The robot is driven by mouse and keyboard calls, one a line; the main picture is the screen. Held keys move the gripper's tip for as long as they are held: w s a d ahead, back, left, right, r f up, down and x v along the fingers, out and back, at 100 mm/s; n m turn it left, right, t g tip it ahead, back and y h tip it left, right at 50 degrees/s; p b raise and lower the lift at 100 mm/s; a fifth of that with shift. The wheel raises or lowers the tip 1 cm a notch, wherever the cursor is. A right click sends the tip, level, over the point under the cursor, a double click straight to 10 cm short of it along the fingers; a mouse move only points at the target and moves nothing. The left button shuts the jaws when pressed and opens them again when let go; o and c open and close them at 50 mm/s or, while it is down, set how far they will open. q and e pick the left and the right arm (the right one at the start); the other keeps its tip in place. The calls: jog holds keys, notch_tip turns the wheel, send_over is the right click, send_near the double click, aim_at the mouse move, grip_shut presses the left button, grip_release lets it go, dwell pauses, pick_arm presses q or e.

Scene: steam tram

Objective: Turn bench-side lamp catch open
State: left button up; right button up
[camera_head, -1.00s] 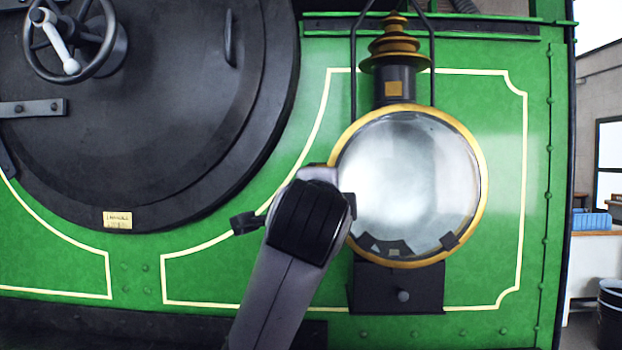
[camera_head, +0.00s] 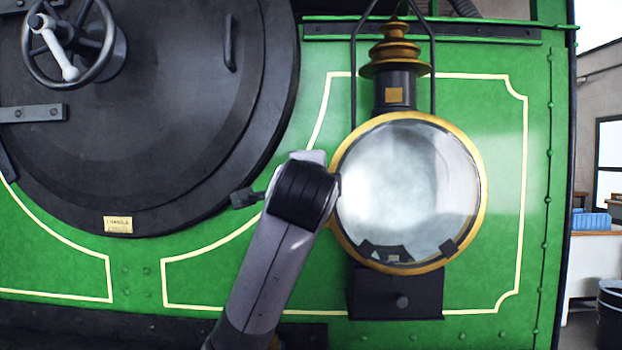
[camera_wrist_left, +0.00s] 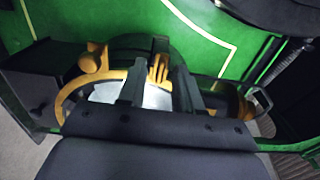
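The lamp (camera_head: 462,248) has a brass rim, a round glass and a dark chimney with a stepped brass cap, and it stands on the green front. A small brass catch (camera_wrist_left: 158,69) shows at its side in the left wrist view. My left gripper (camera_wrist_left: 160,82) is open, with one dark finger on each side of the catch; contact cannot be told. In the head view my left arm (camera_head: 270,260) covers the lamp's left edge and hides the catch and fingertips. A brass knob (camera_wrist_left: 93,61) sits on the rim further left in the wrist view. My right gripper is not in view.
A large dark round door (camera_head: 150,130) with a handwheel (camera_head: 70,45) fills the left. Thin dark rods (camera_head: 434,75) rise beside the lamp's chimney. A dark box (camera_head: 395,295) with a knob is under the lamp. The green panel (camera_head: 500,200) right of the lamp is clear.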

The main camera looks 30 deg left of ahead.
pick_arm(q)
grip_shut()
jog(key=shift+n, duration=0.3)
jog(key=shift+s+a+r+n, duration=0.1)
jog(key=shift+n, duration=4.25)
jog(key=shift+a+r+n, duration=0.1)
jog(key=shift+n, duration=4.25)
